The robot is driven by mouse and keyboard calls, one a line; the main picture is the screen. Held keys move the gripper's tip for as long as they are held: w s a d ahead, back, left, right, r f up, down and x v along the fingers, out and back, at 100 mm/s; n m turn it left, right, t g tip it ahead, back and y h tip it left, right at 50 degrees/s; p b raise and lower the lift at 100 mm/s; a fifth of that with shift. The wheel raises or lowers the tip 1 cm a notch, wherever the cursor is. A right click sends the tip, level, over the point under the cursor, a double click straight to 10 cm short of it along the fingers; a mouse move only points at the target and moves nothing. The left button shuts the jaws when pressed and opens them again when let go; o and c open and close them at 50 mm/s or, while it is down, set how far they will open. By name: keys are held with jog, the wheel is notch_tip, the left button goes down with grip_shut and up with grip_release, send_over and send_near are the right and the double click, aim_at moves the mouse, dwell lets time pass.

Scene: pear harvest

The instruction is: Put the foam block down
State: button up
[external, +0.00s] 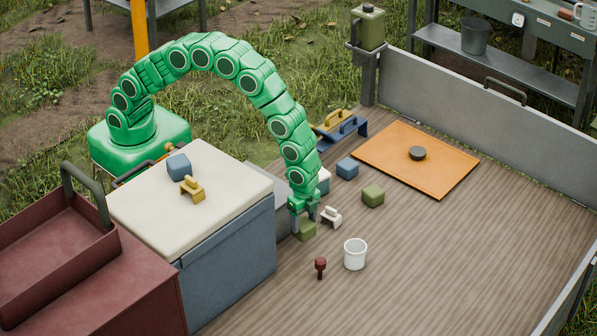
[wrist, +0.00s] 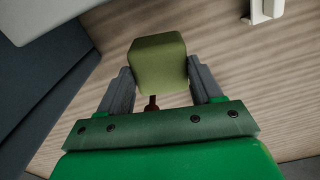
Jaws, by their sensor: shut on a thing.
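An olive-green foam block (wrist: 158,62) is held between the two grey fingers of my gripper (wrist: 161,74) in the wrist view. In the external view my gripper (external: 304,214) points down over the wooden deck, and the block (external: 305,231) shows below the fingers, partly hidden by them. It is low, close to the deck boards (external: 430,255); I cannot tell whether it touches them. A second olive-green block (external: 373,196) lies on the deck to the right, apart from my gripper.
A pale bracket (external: 331,216) stands close right of my gripper. A dark red peg (external: 320,267) and a white cup (external: 355,245) stand in front. A blue cooler (external: 230,260) is to the left. An orange mat (external: 450,170) lies at the back. The right deck is clear.

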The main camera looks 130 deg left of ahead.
notch_tip(320, 180, up, 48)
jog(key=s+d+r+m, duration=0.15)
jog(key=s+d, duration=0.35)
jog(key=d, duration=0.9)
jog(key=s+d+m, duration=0.3)
jog(key=s+d, duration=0.2)
jog(key=d, duration=0.9)
jog(key=s+d+f+m, duration=0.2)
jog(key=s+d+m, duration=0.1)
jog(key=s+d, duration=0.8)
jog(key=shift+w+d+f, duration=0.9)
jog(key=shift+w+f, duration=0.95)
jog(key=shift+f, duration=0.6)
jog(key=shift+w+d+f, duration=0.95)
jog(key=shift+w+f, duration=0.85)
jog(key=shift+f, duration=0.7)
jog(key=shift+w+d+f, duration=0.9)
jog(key=shift+w+f, duration=0.95)
jog(key=shift+f, duration=2.05)
